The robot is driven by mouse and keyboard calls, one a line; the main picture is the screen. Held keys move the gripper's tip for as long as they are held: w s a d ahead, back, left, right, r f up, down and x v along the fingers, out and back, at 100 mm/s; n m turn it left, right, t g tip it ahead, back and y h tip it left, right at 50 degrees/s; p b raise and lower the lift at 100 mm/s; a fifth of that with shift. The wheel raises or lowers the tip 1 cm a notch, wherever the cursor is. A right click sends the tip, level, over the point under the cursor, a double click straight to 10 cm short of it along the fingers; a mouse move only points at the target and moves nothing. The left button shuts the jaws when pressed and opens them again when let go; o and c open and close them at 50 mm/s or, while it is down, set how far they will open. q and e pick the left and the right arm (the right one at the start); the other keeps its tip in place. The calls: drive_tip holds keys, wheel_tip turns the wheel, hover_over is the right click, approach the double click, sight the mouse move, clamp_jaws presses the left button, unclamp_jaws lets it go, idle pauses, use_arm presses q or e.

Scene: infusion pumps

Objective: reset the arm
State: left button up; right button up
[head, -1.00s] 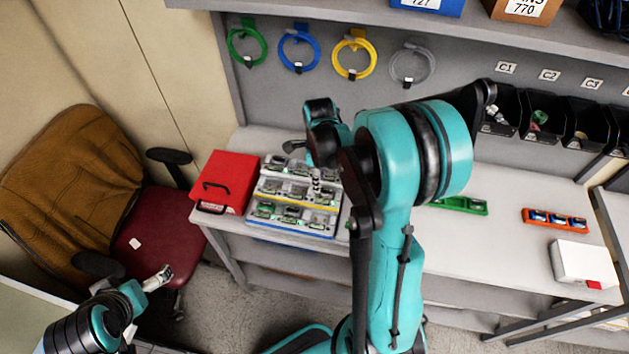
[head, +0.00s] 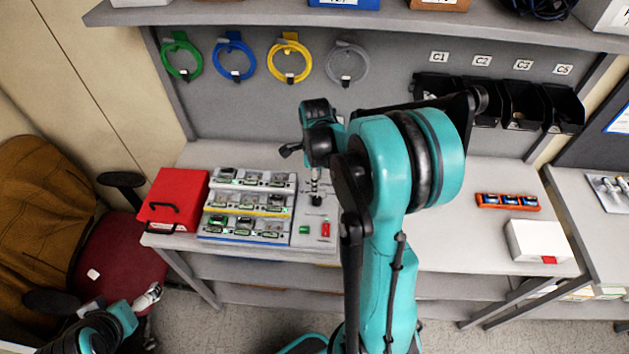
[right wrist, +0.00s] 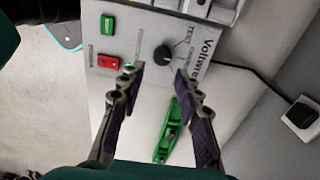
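On the bench (head: 440,240) stand a red case (head: 172,200), a rack (head: 243,238) of several green-topped parts, an orange tray (head: 508,202) and a white box (head: 540,241). A shelf (head: 230,14) overhangs the back. A chair (head: 105,250) stands left.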

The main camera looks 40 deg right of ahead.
idle(0.3)
drive_tip(key=s+a+f+n+t+b, duration=0.1)
drive_tip(key=s+a+n+t+b, duration=0.1)
drive_tip(key=n, duration=0.6)
drive_tip(key=s+a+f+n+t+b, duration=0.1)
drive_tip(key=s+a+n+t+b, duration=0.1)
drive_tip(key=s+a+n+b, duration=0.3)
drive_tip(key=s+a+f+n+t+b, duration=0.1)
drive_tip(key=s+a+n+t+b, duration=0.2)
drive_tip(key=a+n+b, duration=0.4)
drive_tip(key=a+n, duration=0.3)
drive_tip(key=n, duration=0.3)
drive_tip(key=shift+s, duration=0.35)
drive_tip(key=shift+d+f, duration=0.1)
drive_tip(key=shift+d, duration=0.05)
